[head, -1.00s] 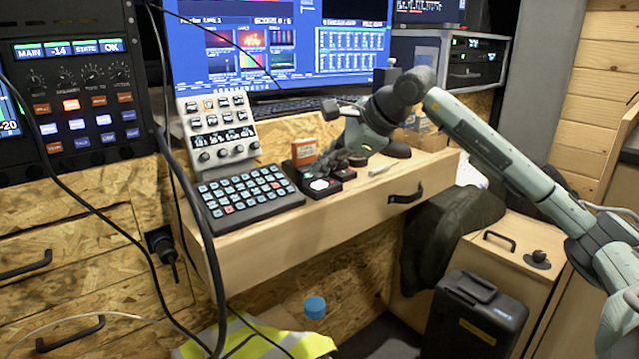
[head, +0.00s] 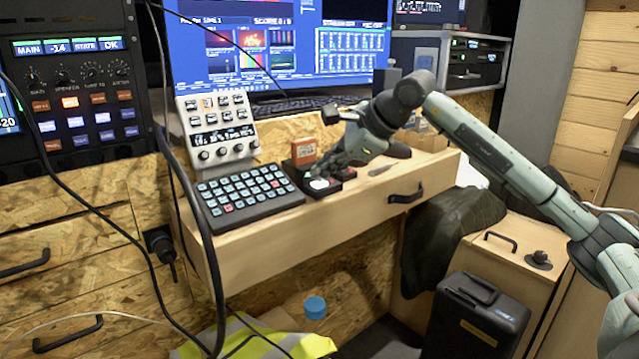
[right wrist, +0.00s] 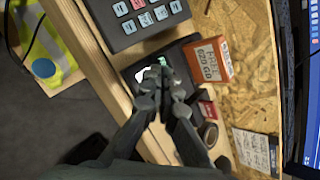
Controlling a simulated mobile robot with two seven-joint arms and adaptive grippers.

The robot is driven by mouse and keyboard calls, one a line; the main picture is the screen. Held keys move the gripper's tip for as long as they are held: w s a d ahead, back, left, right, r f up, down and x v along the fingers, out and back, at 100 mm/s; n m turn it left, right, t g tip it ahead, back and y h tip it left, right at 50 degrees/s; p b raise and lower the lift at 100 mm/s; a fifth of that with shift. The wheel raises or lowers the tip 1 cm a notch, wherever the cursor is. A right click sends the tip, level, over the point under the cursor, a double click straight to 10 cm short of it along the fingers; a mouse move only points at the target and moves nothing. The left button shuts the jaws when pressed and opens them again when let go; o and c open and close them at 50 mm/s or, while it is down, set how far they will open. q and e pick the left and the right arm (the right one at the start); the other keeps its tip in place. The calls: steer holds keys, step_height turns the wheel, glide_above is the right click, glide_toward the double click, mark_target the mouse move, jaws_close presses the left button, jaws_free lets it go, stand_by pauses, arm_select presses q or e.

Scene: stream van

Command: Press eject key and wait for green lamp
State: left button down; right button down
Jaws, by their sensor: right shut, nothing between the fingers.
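A low black device (head: 347,174) sits on the wooden desk, with an orange cartridge (head: 304,152) standing at its back. A white key (head: 318,184) is on its top face; it also shows in the right wrist view (right wrist: 142,76), partly hidden by my fingers. A small green patch, apparently the lamp (right wrist: 162,60), shows beside the fingertips. My right gripper (right wrist: 160,78) is shut and empty, its fingertips over the device close to the white key. I cannot tell whether they touch it. My left gripper is not in view.
A black keypad (head: 245,197) lies left of the device, with a grey control panel (head: 217,130) behind it. A monitor (head: 280,50) stands at the back. Cables hang at the left. A small red block (right wrist: 208,109) is near the gripper.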

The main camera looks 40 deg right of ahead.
mark_target(323, 184)
steer(key=shift+f+b, duration=0.3)
steer(key=shift+f, duration=0.05)
stand_by(0.5)
steer(key=shift+r+p, duration=0.7)
steer(key=shift+r, duration=0.15)
step_height(323, 184, up, 5)
steer(key=p, duration=0.4)
stand_by(0.7)
